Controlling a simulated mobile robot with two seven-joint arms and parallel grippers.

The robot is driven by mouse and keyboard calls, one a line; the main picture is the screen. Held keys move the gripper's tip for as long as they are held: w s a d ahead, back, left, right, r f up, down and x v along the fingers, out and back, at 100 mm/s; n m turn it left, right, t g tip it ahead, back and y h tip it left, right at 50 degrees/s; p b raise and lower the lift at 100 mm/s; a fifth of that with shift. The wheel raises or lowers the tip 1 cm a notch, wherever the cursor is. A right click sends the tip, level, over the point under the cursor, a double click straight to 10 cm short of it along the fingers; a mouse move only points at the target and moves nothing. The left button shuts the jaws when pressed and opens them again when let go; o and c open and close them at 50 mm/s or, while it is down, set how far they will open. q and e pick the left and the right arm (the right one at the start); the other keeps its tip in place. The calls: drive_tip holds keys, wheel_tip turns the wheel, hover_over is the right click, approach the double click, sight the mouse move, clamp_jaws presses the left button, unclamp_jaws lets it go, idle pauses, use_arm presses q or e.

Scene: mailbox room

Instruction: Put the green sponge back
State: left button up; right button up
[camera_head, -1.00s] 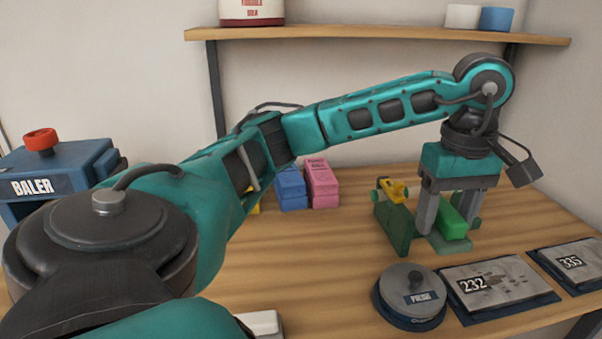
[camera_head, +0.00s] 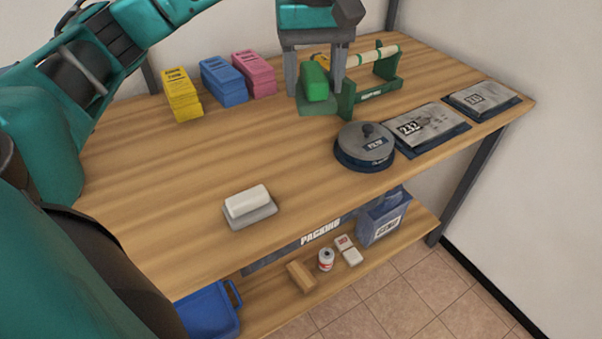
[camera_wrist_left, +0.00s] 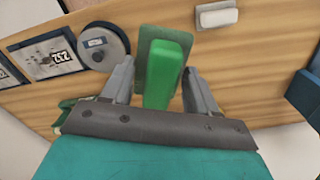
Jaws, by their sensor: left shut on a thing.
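The green sponge (camera_head: 314,84) is a bright green block between the two grey fingers of my left gripper (camera_head: 314,91). My left gripper is shut on it. A flat dark green tray (camera_head: 318,109) lies under the sponge on the wooden table; I cannot tell whether the sponge touches it. In the left wrist view, the sponge (camera_wrist_left: 168,68) stands between the fingers (camera_wrist_left: 160,75), in front of the green tray (camera_wrist_left: 145,45). My right gripper is not in view.
A round grey-lidded dish (camera_head: 364,146) and a white block on a tray (camera_head: 247,203) sit nearer. The table's middle is clear.

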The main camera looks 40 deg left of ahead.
use_arm(q)
wheel_tip(320, 180, down, 14)
drive_tip(key=shift+f+b, duration=0.15)
drive_tip(key=shift+b, duration=0.35)
drive_tip(key=shift+f, duration=2.55)
drive_tip(key=shift+f+b, duration=0.2)
drive_tip(key=shift+b, duration=0.1)
drive_tip(key=o, duration=1)
drive_tip(key=shift+r, duration=0.1)
drive_tip(key=shift+w+r, duration=0.1)
drive_tip(key=shift+r, duration=0.3)
wheel_tip(320, 180, up, 12)
drive_tip(key=shift+f+p, duration=0.25)
drive_tip(key=shift+p, duration=0.15)
